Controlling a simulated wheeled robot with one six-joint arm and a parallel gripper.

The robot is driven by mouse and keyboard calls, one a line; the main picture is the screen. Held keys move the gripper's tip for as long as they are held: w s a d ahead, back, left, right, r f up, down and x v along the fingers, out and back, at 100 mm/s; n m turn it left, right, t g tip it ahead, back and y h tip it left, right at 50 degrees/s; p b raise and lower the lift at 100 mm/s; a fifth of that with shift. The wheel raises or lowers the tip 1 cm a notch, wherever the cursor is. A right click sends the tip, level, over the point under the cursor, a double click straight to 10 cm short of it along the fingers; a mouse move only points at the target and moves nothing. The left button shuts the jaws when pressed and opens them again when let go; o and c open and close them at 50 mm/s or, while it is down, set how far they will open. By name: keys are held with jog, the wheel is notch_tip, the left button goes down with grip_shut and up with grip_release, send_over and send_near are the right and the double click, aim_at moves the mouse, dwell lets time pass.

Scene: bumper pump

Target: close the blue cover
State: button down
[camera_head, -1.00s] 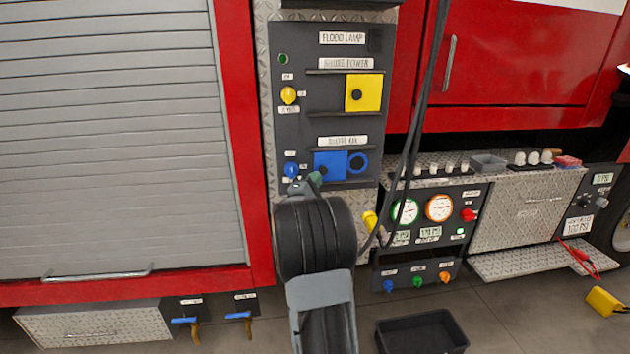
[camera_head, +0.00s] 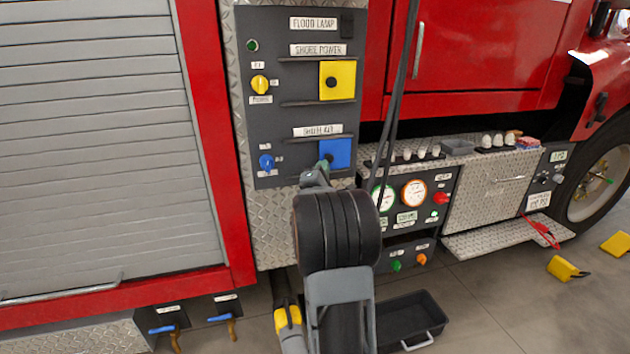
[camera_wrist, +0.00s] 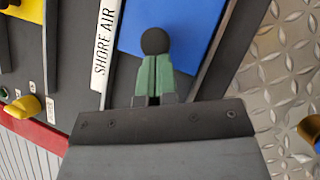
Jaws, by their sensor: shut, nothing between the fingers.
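The blue cover (camera_head: 341,149) is a square plate under the SHORE AIR label, at the right end of its slot, directly below the yellow cover. No blue ring shows beside it. In the wrist view the blue cover (camera_wrist: 188,25) fills the top middle, with a round black knob (camera_wrist: 155,41) on it. My gripper (camera_wrist: 155,62) is shut, its green fingertips together and right at the knob; I cannot tell if they touch it. In the head view my gripper (camera_head: 322,168) is at the cover's lower left, and my wrist hides part of the panel below.
The yellow cover (camera_head: 345,73) sits above under SHORE POWER. A blue switch (camera_head: 266,163) is left of the slot. Dark cables (camera_head: 398,90) hang just right of the panel. The gauge panel (camera_head: 440,190) is lower right. A black bin (camera_head: 408,312) stands on the floor.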

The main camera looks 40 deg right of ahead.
jog(key=s+a+f+m+g+y+p, duration=0.1)
jog(key=a+f+m+y, duration=0.3)
jog(key=a+f+y, duration=0.55)
jog(key=s+a+f+m+g+y+p, duration=0.1)
jog(key=a+f+m+y, duration=0.4)
jog(key=a, duration=0.8)
jog(key=s+a+r+m+g+y+p, duration=0.2)
jog(key=s+a+r+g+y+p, duration=0.25)
jog(key=s+a, duration=0.45)
jog(key=s+a+r+g+p, duration=0.1)
jog(key=s+a+r+p, duration=0.2)
jog(key=r, duration=0.4)
jog(key=s+a+r+p, duration=0.3)
jog(key=s+r+p, duration=0.2)
jog(key=r+p, duration=0.2)
jog(key=shift+r+n+g+h, duration=0.15)
jog(key=shift+n+g+h, duration=0.2)
jog(key=shift+n+h, duration=0.05)
